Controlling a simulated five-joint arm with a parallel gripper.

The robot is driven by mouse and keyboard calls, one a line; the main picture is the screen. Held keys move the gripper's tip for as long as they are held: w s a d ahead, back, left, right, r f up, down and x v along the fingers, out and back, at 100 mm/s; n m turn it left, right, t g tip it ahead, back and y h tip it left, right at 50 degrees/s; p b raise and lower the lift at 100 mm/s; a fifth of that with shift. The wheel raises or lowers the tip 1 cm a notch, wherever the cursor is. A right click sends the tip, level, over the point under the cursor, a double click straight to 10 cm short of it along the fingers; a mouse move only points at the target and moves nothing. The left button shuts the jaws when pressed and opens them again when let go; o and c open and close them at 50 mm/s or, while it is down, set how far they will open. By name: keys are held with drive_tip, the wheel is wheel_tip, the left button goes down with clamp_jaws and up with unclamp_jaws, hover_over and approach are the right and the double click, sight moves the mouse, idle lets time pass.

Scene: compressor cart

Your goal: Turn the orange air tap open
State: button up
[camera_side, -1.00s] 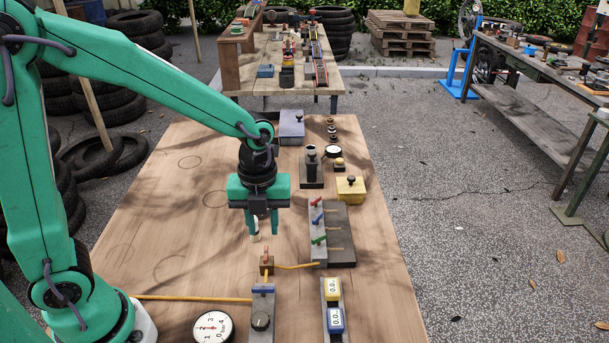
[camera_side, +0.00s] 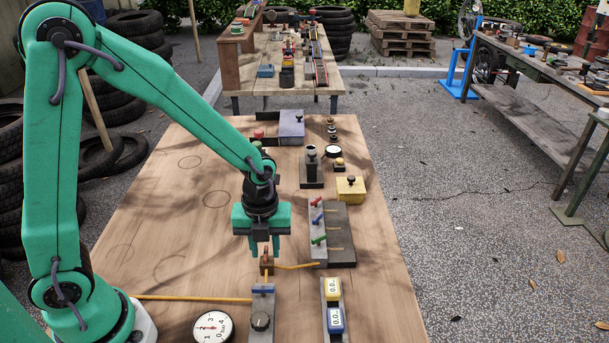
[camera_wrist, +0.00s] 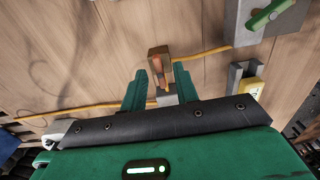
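The orange air tap (camera_side: 266,266) is a small orange-brown block with an upright handle, standing on the wooden table where a yellow hose meets it. In the wrist view the tap (camera_wrist: 158,62) lies just beyond the fingertips, roughly in line with the gap between them. My gripper (camera_side: 265,249) points down right above and slightly behind the tap, its green fingers apart. The wrist view also shows my gripper (camera_wrist: 159,80) open, with nothing held. I cannot tell whether a finger touches the tap.
A valve block (camera_side: 318,252) with red, blue and green levers stands to the right. In front are a dark-knobbed grey unit (camera_side: 261,330), a round gauge (camera_side: 213,328) and yellow and blue displays (camera_side: 334,305). The table's left part is largely clear.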

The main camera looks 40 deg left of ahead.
clamp_jaws()
drive_tip(key=shift+n, duration=0.3)
drive_tip(key=n, duration=0.3)
drive_tip(key=shift+n, duration=0.4)
drive_tip(key=n, duration=0.3)
drive_tip(key=shift+n, duration=0.4)
drive_tip(key=n, duration=0.8)
drive_tip(key=shift+n, duration=0.3)
